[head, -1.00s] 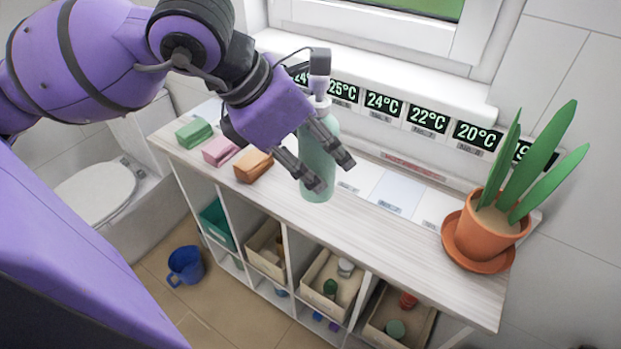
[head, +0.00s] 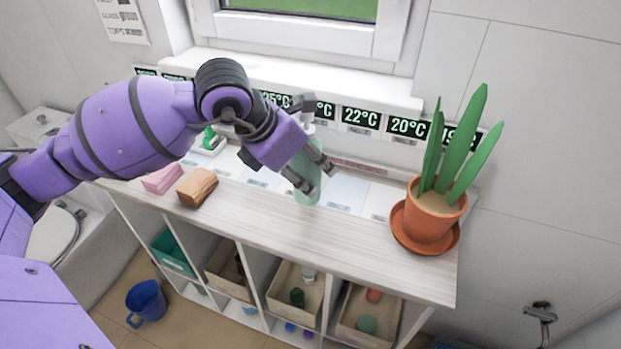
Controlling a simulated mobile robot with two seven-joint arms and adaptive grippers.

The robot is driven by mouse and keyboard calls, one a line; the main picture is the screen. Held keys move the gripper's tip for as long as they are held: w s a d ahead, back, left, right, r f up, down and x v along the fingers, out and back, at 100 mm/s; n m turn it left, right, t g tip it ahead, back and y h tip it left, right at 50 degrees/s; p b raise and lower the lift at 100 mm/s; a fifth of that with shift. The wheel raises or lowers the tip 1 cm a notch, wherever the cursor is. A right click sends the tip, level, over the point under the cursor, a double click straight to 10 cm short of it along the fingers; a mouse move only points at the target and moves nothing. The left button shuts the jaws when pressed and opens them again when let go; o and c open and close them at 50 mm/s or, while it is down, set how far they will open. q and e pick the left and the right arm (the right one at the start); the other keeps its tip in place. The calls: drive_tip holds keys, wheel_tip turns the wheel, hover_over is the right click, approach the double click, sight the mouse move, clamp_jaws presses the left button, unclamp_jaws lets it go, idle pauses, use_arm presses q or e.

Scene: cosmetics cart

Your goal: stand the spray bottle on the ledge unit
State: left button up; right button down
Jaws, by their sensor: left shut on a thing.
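The pale green spray bottle (head: 309,190) is upright in the head view, with a grey spray head at its top. My left gripper (head: 318,176) is shut on its body from the left, and the fingers hide part of it. The bottle is over the wooden top of the ledge unit (head: 350,240), near the row of pale cards. I cannot tell whether its base touches the top. My right gripper is not in view.
A potted plant (head: 430,222) on a saucer stands at the right end of the unit. Pink (head: 162,178) and orange-brown (head: 197,187) blocks lie at left. Temperature signs (head: 360,118) line the wall behind. A blue mug-like bucket (head: 146,303) is on the floor. The front top is clear.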

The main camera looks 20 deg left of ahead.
sight(311, 181)
use_arm(q)
drive_tip(key=shift+w+d+f, duration=0.1)
drive_tip(key=shift+w+f, duration=0.25)
drive_tip(key=shift+w+d+f, duration=0.1)
drive_tip(key=shift+w+f, duration=0.1)
drive_tip(key=shift+f, duration=0.75)
drive_tip(key=shift+w+f, duration=0.15)
drive_tip(key=shift+f, duration=0.8)
drive_tip(key=shift+f, duration=0.2)
drive_tip(key=o, duration=1.5)
drive_tip(key=shift+s, duration=0.1)
